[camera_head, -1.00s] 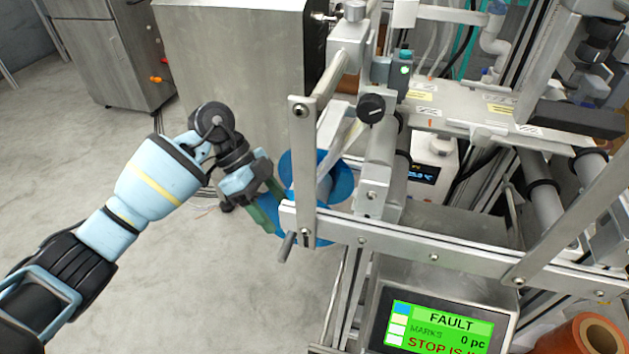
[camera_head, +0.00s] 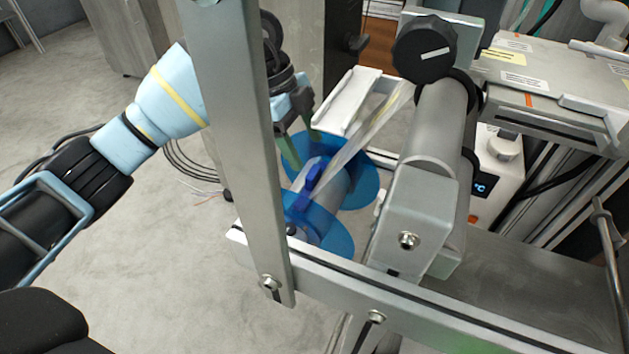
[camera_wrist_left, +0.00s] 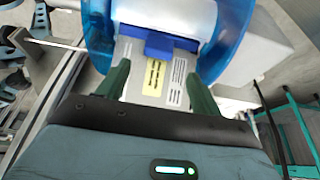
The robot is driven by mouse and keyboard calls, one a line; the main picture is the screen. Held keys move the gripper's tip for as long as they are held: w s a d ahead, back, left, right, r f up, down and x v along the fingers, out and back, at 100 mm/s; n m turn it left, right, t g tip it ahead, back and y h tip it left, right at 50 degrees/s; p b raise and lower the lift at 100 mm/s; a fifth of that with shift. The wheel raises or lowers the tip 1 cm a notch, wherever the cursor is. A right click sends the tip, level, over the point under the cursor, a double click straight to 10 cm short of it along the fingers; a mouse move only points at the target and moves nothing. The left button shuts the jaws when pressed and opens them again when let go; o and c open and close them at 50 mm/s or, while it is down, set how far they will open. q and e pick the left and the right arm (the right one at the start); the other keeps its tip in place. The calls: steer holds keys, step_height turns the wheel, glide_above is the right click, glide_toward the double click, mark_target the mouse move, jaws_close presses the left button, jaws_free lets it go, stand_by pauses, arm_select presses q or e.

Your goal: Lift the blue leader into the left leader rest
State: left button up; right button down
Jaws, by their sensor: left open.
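The blue leader (camera_head: 313,178) is a small dark blue piece on the pale roll between two translucent blue reel flanges (camera_head: 357,180). In the left wrist view the blue leader (camera_wrist_left: 172,45) lies across the front of the roll, just beyond the fingertips. My left gripper (camera_head: 304,150) is open, its green fingers pointing down at the reel; in the wrist view the left gripper (camera_wrist_left: 160,82) has nothing clamped. A white channel-shaped piece (camera_head: 346,101) behind the reel may be the left leader rest; I cannot tell for sure. My right gripper is out of view.
A metal upright (camera_head: 232,140) crosses in front of my left arm. A metal rail (camera_head: 340,292) runs along the front of the reel. A roller with a black knob (camera_head: 424,48) stands to the right. Open floor lies at left.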

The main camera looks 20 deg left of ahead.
mark_target(313, 171)
arm_select(q)
steer(key=shift+d+f, duration=0.2)
steer(key=shift+f, duration=0.5)
steer(key=shift+d+f+b, duration=0.1)
steer(key=shift+f+b, duration=0.15)
steer(key=shift+b, duration=0.05)
steer(key=x, duration=0.1)
steer(key=b+x, duration=0.1)
steer(key=x, duration=0.1)
steer(key=b+x, duration=0.1)
steer(key=shift+s+f, duration=0.2)
steer(key=shift+f, duration=0.05)
steer(key=shift+f+b, duration=0.2)
steer(key=shift+b, duration=0.1)
steer(key=shift+r, duration=0.1)
steer(key=shift+c, duration=0.4)
steer(key=c, duration=1)
